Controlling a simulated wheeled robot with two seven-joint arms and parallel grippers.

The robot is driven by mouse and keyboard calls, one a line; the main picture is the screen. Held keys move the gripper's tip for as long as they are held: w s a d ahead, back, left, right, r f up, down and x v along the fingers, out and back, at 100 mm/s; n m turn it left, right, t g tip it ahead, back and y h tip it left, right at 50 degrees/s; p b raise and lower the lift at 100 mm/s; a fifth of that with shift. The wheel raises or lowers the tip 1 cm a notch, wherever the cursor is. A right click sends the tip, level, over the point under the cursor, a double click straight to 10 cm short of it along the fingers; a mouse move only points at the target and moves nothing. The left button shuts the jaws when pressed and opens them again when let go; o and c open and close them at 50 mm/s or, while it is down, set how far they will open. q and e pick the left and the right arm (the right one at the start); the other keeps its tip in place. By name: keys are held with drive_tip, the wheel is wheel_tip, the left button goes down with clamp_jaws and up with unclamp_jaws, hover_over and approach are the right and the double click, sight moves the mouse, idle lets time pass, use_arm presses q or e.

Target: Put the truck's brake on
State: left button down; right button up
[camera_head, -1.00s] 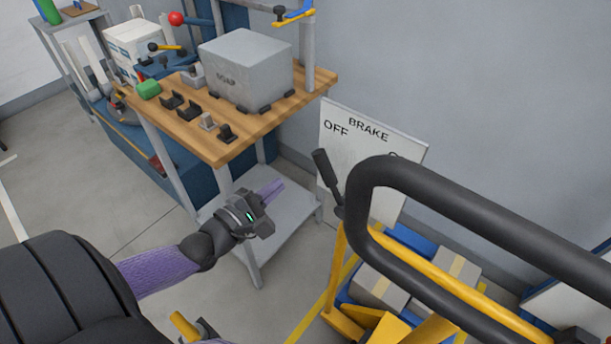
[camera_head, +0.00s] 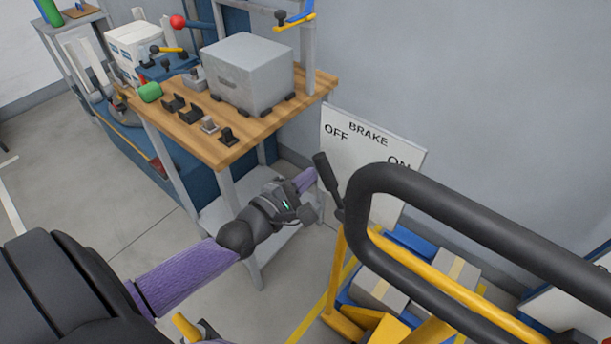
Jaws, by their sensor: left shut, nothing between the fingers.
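The brake lever (camera_head: 328,181) has a black grip and stands tilted to the left, toward the OFF side of the white BRAKE sign (camera_head: 370,150). The sign reads OFF at its left and ON at its right, with the ON partly behind the black handlebar. The truck's black handlebar (camera_head: 460,215) loops across the right, above a yellow frame. My left gripper (camera_head: 314,192) is shut and empty, just left of the lever's grip; whether it touches cannot be told. My right gripper is not in view.
A wooden-topped bench (camera_head: 220,150) with a grey box (camera_head: 248,75) and small black clamps stands behind my left arm. Cartons (camera_head: 378,288) lie on a blue base under the handlebar. A grey wall closes the back.

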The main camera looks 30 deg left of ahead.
sight(326, 179)
use_arm(q)
drive_tip(key=shift+d+r+m+p, duration=0.2)
drive_tip(key=shift+r+m+p, duration=0.1)
drive_tip(key=shift+p, duration=0.05)
drive_tip(key=shift+d+r, duration=0.1)
drive_tip(key=d+r+m+p, duration=0.1)
drive_tip(key=d+m+p, duration=0.1)
drive_tip(key=p, duration=0.1)
drive_tip(key=d+r+m+p, duration=0.1)
drive_tip(key=m+p, duration=0.1)
drive_tip(key=shift+s+d+r+m+p, duration=0.15)
drive_tip(key=shift+d+r+m+p, duration=0.05)
drive_tip(key=shift+d+m+p, duration=0.2)
drive_tip(key=shift+s+d+r+m+p, duration=0.1)
drive_tip(key=shift+d+m+p, duration=0.6)
drive_tip(key=shift+m, duration=0.2)
drive_tip(key=shift+s+d+f+m+p, duration=0.15)
drive_tip(key=shift+d+m+p, duration=0.35)
drive_tip(key=shift+d+m, duration=0.55)
drive_tip(key=shift+d+f+m+p, duration=0.25)
drive_tip(key=shift+d+m+p, duration=0.35)
drive_tip(key=shift+d, duration=0.65)
